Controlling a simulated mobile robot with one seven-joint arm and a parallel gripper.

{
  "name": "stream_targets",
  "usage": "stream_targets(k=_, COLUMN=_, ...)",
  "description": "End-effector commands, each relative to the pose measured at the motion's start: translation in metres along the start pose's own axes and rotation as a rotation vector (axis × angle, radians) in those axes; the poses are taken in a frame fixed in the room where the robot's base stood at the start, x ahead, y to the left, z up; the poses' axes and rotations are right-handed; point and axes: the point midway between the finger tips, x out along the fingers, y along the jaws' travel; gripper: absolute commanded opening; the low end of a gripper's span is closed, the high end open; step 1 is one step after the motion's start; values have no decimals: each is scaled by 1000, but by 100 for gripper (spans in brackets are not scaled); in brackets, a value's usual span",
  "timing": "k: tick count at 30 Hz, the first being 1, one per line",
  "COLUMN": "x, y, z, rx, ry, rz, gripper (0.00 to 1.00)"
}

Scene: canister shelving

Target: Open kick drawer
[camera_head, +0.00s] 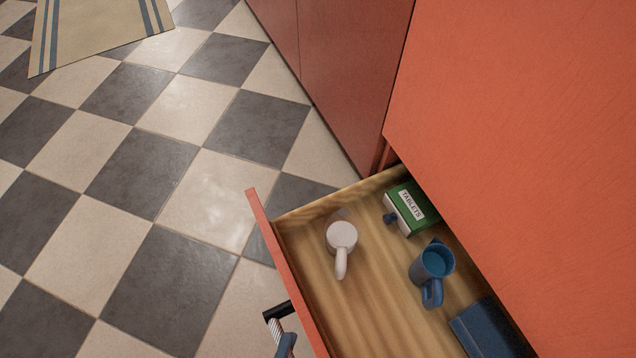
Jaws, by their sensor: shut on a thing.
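The kick drawer (265,222) is pulled out from the orange-red cabinet, at the bottom right of the head view. Its wooden inside shows. Its handle (274,314), with a black end and a light striped bar, sticks out from the drawer front at the bottom edge. A small blue-grey part of my gripper (286,344) shows at this handle, shut on it. Most of my gripper is cut off by the lower edge of the picture.
In the drawer are a white mug (341,238), a blue mug (436,262), a green box marked TABLETS (411,208), a small dark blue item (390,218) and a blue box (487,330). The checkered floor (150,180) is clear left of the drawer. A striped rug (95,28) lies top left.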

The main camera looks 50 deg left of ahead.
Motion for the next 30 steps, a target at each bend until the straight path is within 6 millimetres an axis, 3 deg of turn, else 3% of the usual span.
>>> stream_targets(k=3, x=-18, y=-4, z=16, rx=1, ry=1, rz=2, gripper=0)
stream_targets(k=9, x=-34, y=-9, z=33, rx=0, ry=0, rz=-1, gripper=0)
stream_targets(k=26, x=-42, y=-12, z=41, rx=-1, ry=-1, rz=-1, gripper=0)
stream_targets(k=27, x=-42, y=-12, z=41, rx=-1, ry=-1, rz=-1, gripper=31)
stream_targets(k=30, x=-42, y=-12, z=41, rx=-1, ry=-1, rz=-1, gripper=49)
